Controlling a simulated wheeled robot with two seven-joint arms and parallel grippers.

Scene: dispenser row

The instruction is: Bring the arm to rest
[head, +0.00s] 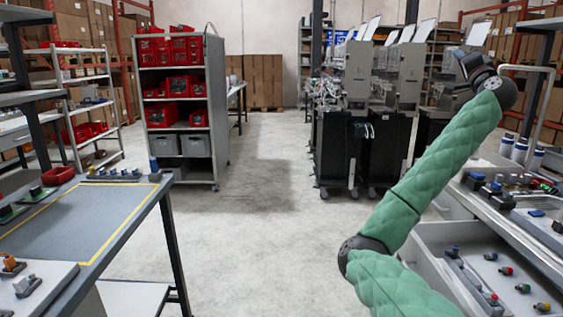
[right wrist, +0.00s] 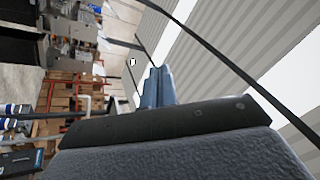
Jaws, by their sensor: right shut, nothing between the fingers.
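My right arm (head: 437,165), in a green quilted sleeve, rises from the lower right in the head view. Its black wrist joint is raised above the right-hand bench. My right gripper (right wrist: 157,85) shows its two blue-grey fingers together and empty in the right wrist view, pointing up toward the ceiling side of the tilted picture. In the head view the gripper end is small and dark beyond the wrist, so its fingers are hard to make out. It appears to touch nothing. My left gripper is not in view.
A workbench (head: 497,212) with an open drawer (head: 430,238) of small parts lies under the right arm. A table (head: 150,205) stands at the left. A shelf unit (head: 216,110) with red bins and dark machines (head: 335,150) stand behind. The middle floor (head: 262,215) is clear.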

